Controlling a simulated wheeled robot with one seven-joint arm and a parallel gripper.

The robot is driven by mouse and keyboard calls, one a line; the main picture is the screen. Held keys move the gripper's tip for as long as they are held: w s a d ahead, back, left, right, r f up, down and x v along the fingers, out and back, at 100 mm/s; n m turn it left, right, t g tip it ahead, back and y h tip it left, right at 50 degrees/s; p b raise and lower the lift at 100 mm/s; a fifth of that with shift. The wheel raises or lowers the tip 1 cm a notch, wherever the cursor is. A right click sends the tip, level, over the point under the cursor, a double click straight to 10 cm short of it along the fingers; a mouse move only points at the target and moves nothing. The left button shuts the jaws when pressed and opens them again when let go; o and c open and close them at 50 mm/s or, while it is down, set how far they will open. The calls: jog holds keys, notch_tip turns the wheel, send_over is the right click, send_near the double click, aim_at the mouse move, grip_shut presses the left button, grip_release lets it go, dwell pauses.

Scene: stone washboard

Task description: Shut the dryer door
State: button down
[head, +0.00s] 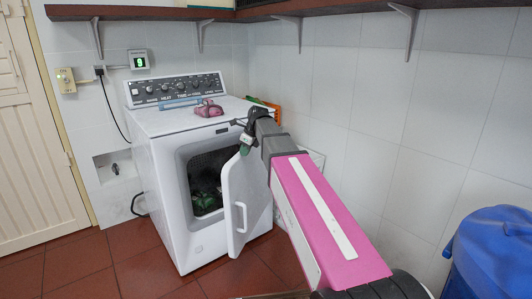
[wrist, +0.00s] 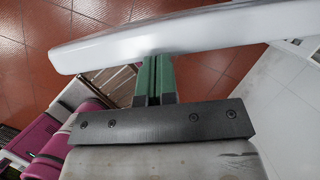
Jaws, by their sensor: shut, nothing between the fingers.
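The white dryer (head: 165,190) stands in the corner with its front opening showing. Its door (head: 243,200) hangs open on the right side of the opening, swung out toward me. Green laundry (head: 206,202) lies inside the dark drum. My gripper (head: 245,149) is at the upper edge of the door, its green fingertips pointing down. In the wrist view, the door (wrist: 190,36) crosses the top as a white slab. The green fingers (wrist: 154,66) are together and empty, with their tips at the door's near edge. I cannot tell whether they touch it.
A pink cloth (head: 208,108) and a blue item (head: 181,103) lie on the dryer top. An orange item (head: 265,104) is behind my arm. A shelf (head: 300,8) runs overhead. A tiled wall is close on the right, with a blue bin (head: 492,250). Floor left of the dryer is clear.

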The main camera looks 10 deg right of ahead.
jog(key=shift+m, duration=0.3)
jog(key=shift+w+a, duration=2.35)
jog(key=shift+a, duration=0.5)
jog(key=shift+w+a, duration=2.3)
jog(key=shift+a, duration=0.5)
jog(key=shift+w+a, duration=2.35)
jog(key=shift+a, duration=0.5)
